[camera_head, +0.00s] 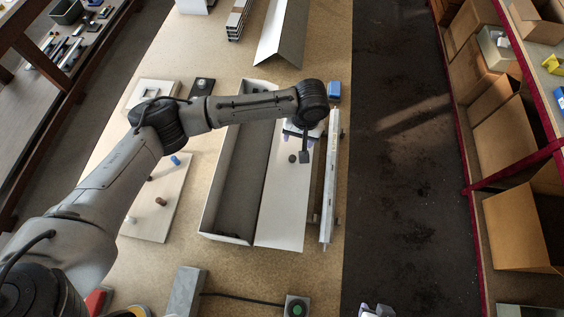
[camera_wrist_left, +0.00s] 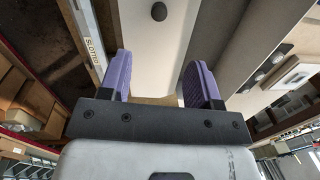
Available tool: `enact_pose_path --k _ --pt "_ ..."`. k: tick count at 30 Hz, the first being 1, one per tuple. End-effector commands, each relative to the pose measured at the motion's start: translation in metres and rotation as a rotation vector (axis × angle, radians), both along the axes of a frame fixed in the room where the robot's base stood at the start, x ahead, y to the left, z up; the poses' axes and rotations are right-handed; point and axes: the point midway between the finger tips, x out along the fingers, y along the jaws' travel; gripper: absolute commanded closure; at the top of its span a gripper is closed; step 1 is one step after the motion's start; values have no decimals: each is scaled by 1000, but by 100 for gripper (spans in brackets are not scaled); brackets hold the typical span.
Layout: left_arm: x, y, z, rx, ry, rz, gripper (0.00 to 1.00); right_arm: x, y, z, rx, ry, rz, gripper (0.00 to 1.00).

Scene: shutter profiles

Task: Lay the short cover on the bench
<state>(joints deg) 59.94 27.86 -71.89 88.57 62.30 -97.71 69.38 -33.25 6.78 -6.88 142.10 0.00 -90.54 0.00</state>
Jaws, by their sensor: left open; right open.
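A white flat panel (camera_head: 280,205), which looks like the short cover, lies along the right side of a long open box (camera_head: 230,190) on the bench (camera_head: 180,262). A dark round knob (camera_head: 292,158) is on it. In the left wrist view the white panel (camera_wrist_left: 155,50) shows its knob (camera_wrist_left: 158,12) beyond my fingers. My left gripper (camera_head: 303,135) is over the panel's far part, its fingers mostly hidden by the wrist. In the wrist view its two purple fingers (camera_wrist_left: 150,80) are apart with nothing held. My right gripper (camera_head: 378,311) is at the bottom edge, mostly cut off.
A slotted white rail (camera_head: 329,185) stands right of the panel, near the bench edge. A bent sheet (camera_head: 285,30) lies at the back. A pegged board (camera_head: 158,200) is on the left, and a grey block (camera_head: 186,292) and green button box (camera_head: 297,306) are at the front.

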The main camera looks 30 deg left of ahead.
Motion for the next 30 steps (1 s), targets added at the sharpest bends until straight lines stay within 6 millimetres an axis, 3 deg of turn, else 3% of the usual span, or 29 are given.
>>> enact_pose_path --k 5,18,30 --pt "-1 1 -6 5 -8 89 43 0 1 0 3 -1 -2 57" --pt "-3 7 -73 6 -10 97 43 0 1 0 1 -1 -1 57" --pt "-3 9 -99 7 -10 96 43 0 -2 2 -7 0 4 57"
